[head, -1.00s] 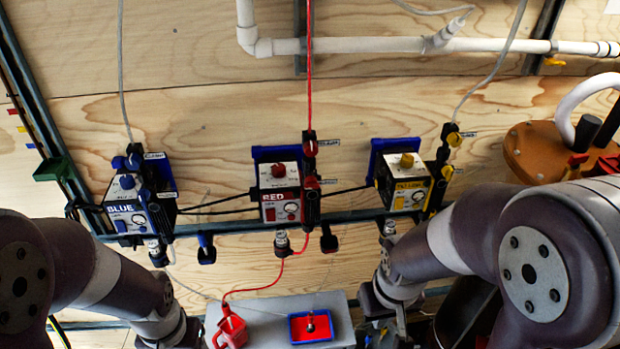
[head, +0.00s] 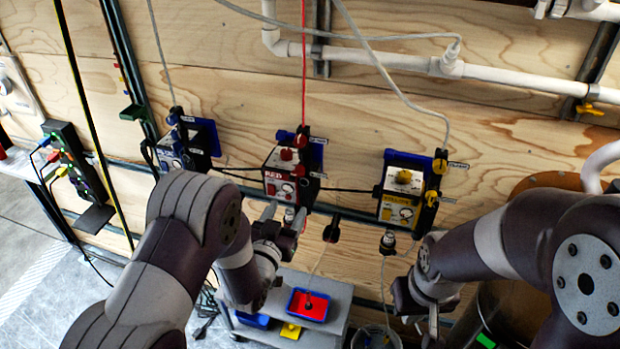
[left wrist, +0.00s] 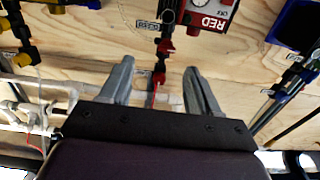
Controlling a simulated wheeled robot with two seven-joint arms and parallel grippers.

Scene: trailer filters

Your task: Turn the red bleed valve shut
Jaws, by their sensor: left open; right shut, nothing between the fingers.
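The red filter unit (head: 290,175) is mounted on the wooden wall, with a dark strip at its right side carrying red knobs. An upper red knob (head: 302,140) shows in the head view. The left wrist view shows two red knobs, one at mid-strip (left wrist: 166,46) and one at the strip's end (left wrist: 158,78). I cannot tell which one is the bleed valve. My left gripper (head: 284,214) is open and empty just below the red unit; its fingers (left wrist: 158,70) appear on either side of the end knob. My right gripper (head: 433,322) is shut and empty, low at the right.
The blue unit (head: 172,152) is at the left, partly behind my left arm; the yellow unit (head: 398,208) is at the right. A grey cart (head: 340,300) below carries a blue-rimmed red tray (head: 288,303). White pipes (head: 370,57) run above. A dark hanging fitting (head: 332,230) is close right of my left gripper.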

